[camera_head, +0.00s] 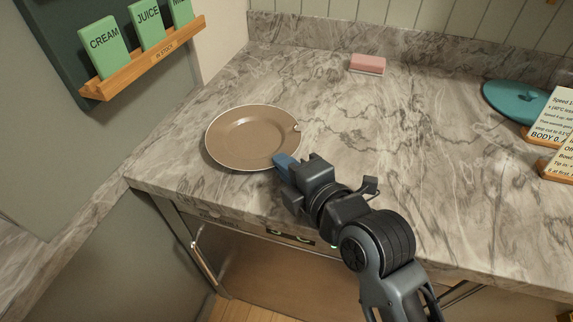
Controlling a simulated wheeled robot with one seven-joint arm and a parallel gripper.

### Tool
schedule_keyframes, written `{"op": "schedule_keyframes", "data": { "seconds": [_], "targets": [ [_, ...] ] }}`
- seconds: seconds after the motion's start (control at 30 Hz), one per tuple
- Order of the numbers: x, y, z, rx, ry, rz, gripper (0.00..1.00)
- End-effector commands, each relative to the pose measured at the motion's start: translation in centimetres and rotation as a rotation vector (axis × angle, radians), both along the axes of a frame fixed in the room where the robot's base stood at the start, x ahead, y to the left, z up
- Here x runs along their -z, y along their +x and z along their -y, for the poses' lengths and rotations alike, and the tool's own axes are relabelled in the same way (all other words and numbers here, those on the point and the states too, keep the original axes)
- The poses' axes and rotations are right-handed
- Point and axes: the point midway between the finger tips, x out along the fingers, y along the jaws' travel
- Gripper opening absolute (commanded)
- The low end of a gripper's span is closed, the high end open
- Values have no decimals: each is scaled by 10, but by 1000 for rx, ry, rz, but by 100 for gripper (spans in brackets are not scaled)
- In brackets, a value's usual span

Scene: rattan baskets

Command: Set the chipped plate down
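The chipped plate (243,133) is brown and round, with a pale chip in its right rim. It is over the left part of the marble counter, roughly level; whether its underside touches the counter cannot be told. My gripper (285,162) is at the plate's lower right rim, its blue fingertip over the edge. It appears shut on the rim; the lower finger is hidden.
The marble counter (400,130) is clear between the plate and a pink sponge (368,63) at the back. A teal lid (515,101) and recipe cards (555,118) on wooden stands are at the right. A wooden card rack (150,62) hangs at the upper left.

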Motion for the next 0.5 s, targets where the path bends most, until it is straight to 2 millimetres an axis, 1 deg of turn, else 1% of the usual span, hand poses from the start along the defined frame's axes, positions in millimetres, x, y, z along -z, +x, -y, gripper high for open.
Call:
{"op": "schedule_keyframes", "data": {
  "seconds": [0.03,0.3,0.5],
  "targets": [
    [25,-3,1,-3,-23,-42,7],
    [26,-3,1,-3,-25,-42,33],
    [27,-4,1,-4,-27,-43,34]
  ]
}}
